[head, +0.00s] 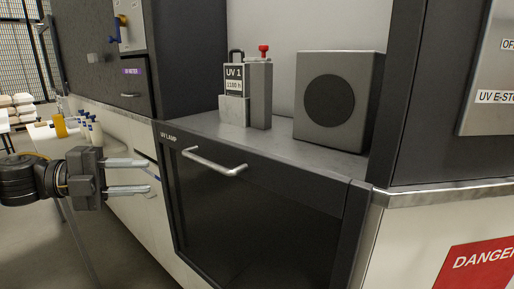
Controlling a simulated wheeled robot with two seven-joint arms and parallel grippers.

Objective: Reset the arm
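My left gripper (128,176) comes in from the left edge. Its two silver fingers are parallel and apart, with nothing between them, and they point right toward the machine front. It is left of the "UV LAMP" door (255,215), which is dark and has a silver bar handle (215,162). The gripper appears apart from the handle. The door looks closed. My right gripper is not in view.
On the grey ledge (285,135) stand a "UV 1" unit (248,92) with a red knob and a grey box (338,100) with a dark round face. A cabinet with a "DANGER" sign (480,266) stands right. A table with bottles (62,128) is at left.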

